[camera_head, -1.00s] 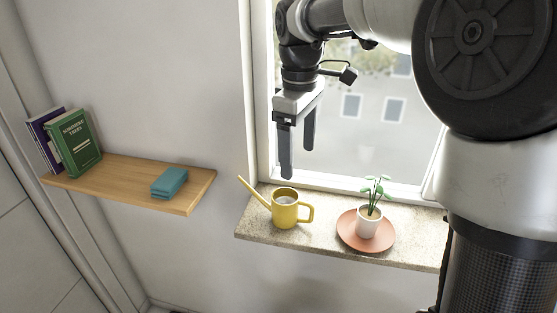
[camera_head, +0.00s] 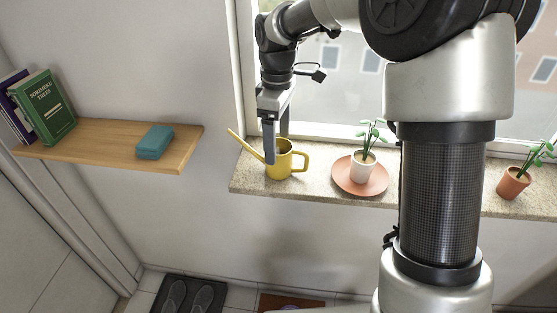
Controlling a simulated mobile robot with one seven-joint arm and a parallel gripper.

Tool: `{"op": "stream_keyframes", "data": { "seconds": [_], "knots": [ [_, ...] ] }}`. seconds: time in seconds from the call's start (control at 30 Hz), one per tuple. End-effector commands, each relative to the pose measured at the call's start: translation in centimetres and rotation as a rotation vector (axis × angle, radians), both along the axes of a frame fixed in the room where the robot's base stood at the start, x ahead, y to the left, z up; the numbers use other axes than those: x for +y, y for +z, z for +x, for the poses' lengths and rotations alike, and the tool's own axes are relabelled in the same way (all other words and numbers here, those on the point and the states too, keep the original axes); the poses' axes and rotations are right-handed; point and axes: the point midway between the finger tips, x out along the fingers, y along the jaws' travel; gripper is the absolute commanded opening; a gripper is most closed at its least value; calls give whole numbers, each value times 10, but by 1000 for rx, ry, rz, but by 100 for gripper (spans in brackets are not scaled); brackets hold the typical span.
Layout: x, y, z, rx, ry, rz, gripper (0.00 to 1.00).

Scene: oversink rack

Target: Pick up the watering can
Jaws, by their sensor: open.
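The yellow watering can (camera_head: 282,164) stands upright on the stone windowsill, near its left end. Its long spout points up to the left and its handle is on the right. My gripper (camera_head: 277,148) points down at the can, with its two fingers apart and open. One finger is in front of the can's body and hides part of it. The other finger shows behind, near the can's rim. I cannot tell whether either finger touches the can.
Right of the can, a white potted plant (camera_head: 363,168) stands on a terracotta saucer (camera_head: 349,186). A wooden shelf (camera_head: 105,142) at left holds books (camera_head: 52,108) and a teal cloth-like block (camera_head: 154,142). Shoes (camera_head: 188,297) lie on a floor mat below.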

Motion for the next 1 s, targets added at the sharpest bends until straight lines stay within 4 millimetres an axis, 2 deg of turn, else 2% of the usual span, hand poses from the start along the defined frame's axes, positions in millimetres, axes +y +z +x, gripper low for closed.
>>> {"op": "stream_keyframes", "data": {
  "seconds": [0.23, 0.5, 0.8, 0.87, 1.0],
  "knots": [
    [-1, -19, -1, 2, 0, 0, 77],
    [-2, -57, -3, 2, -1, 0, 77],
    [-2, -62, -3, 0, -1, 0, 77],
    [-2, -62, -3, 0, -1, 0, 68],
    [-2, -62, -3, 0, -1, 0, 45]
  ]
}}
